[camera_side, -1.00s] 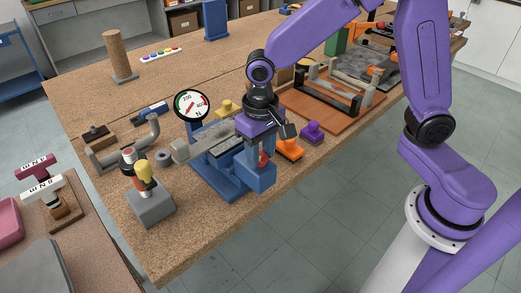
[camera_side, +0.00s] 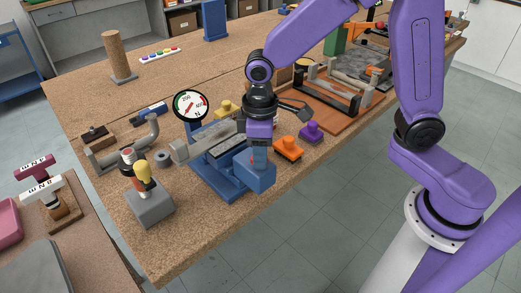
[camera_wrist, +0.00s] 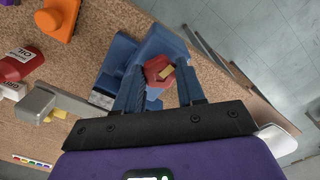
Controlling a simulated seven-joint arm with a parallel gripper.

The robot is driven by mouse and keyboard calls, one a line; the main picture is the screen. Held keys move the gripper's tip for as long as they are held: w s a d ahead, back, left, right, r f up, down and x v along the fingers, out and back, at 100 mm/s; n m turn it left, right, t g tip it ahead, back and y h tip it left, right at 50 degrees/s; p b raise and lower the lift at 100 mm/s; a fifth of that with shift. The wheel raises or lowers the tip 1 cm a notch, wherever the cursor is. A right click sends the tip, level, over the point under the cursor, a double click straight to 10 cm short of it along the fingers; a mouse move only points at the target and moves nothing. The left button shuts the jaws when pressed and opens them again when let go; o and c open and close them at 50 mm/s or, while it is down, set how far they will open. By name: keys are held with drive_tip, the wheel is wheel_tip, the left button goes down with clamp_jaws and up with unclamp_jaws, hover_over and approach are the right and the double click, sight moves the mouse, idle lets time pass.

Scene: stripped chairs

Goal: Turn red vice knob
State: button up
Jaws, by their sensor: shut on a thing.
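The red vice knob (camera_wrist: 158,72) shows in the wrist view between my two blue fingers, with a small yellow mark on its face. My gripper (camera_wrist: 160,80) is shut on it, a finger at either side. In the side view my gripper (camera_side: 259,157) points down over the front end of the blue vice (camera_side: 225,188), and only a sliver of the red knob (camera_side: 252,160) shows beside the fingers. The vice stands at the table's near edge, with grey bars on top.
A round dial gauge (camera_side: 190,106) stands behind the vice. Orange (camera_side: 288,148) and purple (camera_side: 311,132) blocks sit close to the right of my gripper. A grey block with a yellow bulb (camera_side: 150,205) is at the left. The floor is open beyond the near edge.

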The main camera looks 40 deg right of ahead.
drive_tip(key=n, duration=0.4)
drive_tip(key=shift+w+n, duration=0.25)
drive_tip(key=shift+n, duration=0.05)
drive_tip(key=n, duration=0.5)
drive_tip(key=shift+w+r, duration=0.1)
drive_tip(key=n, duration=0.5)
drive_tip(key=shift+w+n, duration=0.1)
drive_tip(key=shift+n, duration=2.9)
drive_tip(key=o, duration=0.9)
drive_tip(key=shift+o, duration=0.7)
